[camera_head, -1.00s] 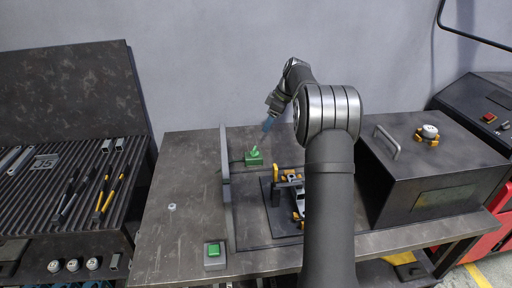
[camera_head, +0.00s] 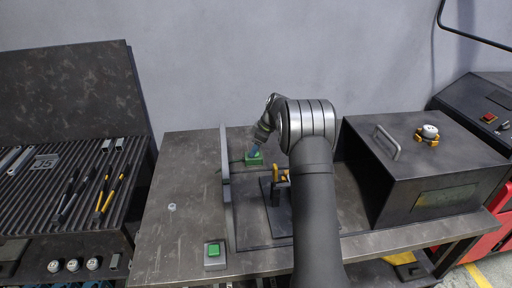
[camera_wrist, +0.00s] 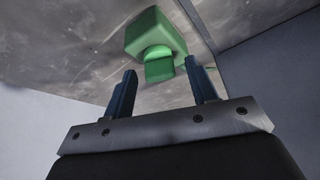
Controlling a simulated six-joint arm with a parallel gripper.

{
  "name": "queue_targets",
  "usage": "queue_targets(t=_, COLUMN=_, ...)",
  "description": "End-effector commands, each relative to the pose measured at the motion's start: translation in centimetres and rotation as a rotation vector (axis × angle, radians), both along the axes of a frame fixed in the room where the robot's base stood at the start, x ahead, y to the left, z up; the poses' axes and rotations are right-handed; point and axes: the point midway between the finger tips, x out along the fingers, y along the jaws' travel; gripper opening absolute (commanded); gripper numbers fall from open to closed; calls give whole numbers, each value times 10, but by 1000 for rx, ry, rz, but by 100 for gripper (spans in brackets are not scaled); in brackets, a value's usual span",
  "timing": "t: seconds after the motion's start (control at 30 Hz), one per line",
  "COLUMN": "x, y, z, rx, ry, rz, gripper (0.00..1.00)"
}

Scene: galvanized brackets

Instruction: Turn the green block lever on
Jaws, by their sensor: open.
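The green block (camera_head: 254,161) sits on the table near its back, just right of the upright grey plate. In the wrist view the green block (camera_wrist: 153,33) shows ahead of my gripper, with its green lever (camera_wrist: 159,68) pointing toward me, seen between the two finger lines. My gripper (camera_wrist: 158,88) is open, its blue fingers apart on either side of the lever's line. In the head view my gripper (camera_head: 256,148) is right at the block and covers the lever. I cannot tell whether the fingers touch it.
An upright grey plate (camera_head: 225,165) stands left of the block. A fixture with a yellow clamp (camera_head: 276,188) lies in front, partly behind my arm. A green button box (camera_head: 214,251) is at the front edge. A dark box with a handle (camera_head: 430,165) fills the right. The table's left part is mostly clear.

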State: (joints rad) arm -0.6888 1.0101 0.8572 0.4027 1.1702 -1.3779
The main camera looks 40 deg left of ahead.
Motion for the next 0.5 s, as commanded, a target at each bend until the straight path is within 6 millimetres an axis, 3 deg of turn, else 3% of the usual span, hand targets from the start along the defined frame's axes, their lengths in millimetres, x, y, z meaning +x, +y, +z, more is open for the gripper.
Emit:
queue_targets(t=0.07, x=0, y=0, z=0, rx=0, ry=0, rz=0, gripper=53)
queue_targets(t=0.3, x=0, y=0, z=0, rx=0, ry=0, rz=0, gripper=8)
queue_targets(t=0.5, x=0, y=0, z=0, rx=0, ry=0, rz=-10, gripper=8)
